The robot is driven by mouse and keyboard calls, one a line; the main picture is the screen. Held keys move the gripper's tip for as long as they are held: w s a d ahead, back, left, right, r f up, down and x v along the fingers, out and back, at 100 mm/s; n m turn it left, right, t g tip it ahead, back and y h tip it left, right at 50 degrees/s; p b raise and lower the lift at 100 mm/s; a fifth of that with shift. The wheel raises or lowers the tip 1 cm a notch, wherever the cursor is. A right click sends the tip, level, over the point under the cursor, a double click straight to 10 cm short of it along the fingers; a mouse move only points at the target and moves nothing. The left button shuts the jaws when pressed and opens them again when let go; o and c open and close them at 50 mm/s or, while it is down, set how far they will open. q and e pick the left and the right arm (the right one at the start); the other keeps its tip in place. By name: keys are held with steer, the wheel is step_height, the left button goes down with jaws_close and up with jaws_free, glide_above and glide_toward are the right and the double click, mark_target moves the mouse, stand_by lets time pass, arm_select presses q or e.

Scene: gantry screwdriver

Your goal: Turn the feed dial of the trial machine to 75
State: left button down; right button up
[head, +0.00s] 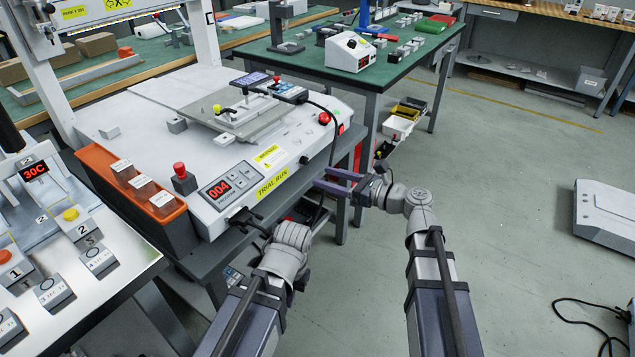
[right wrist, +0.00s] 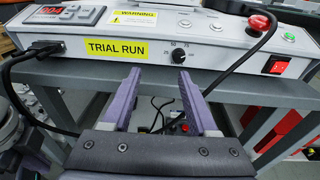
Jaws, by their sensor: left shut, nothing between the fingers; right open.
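The trial machine (head: 125,95) is a white bench unit with a yellow TRIAL RUN label (head: 272,182) on its front. The feed dial (right wrist: 180,55) is a small black knob with printed numbers around it, right of that label in the right wrist view. It also shows small in the head view (head: 304,160). Its pointer is too small to read. My right gripper (right wrist: 160,72) has purple fingers, open and empty, just below and in front of the dial, apart from it. My left gripper (head: 291,238) is low at the machine's front left, shut; its fingertips are mostly hidden.
A red display (head: 219,188) reads 004. A black plug and cable (head: 241,216) hang from the machine's front. A red rocker switch (right wrist: 278,66) sits right of the dial, and a red stop button (right wrist: 259,22) stands above.

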mark_target(307, 163)
steer(key=shift+w+a+f+m+t+b, duration=0.1)
steer(key=shift+w+a+m+t+b, duration=0.25)
steer(key=shift+w+a, duration=0.55)
steer(key=shift+w+a+f+m+t, duration=0.1)
steer(key=shift+w+a+m, duration=0.35)
steer(key=shift+w, duration=0.75)
steer(key=shift+w+a+f+m+t+b, duration=0.1)
steer(key=shift+w+a+m+t+b, duration=0.25)
steer(key=shift+w+a, duration=0.55)
steer(key=shift+w+d, duration=0.15)
steer(key=shift+d, duration=0.05)
jaws_close()
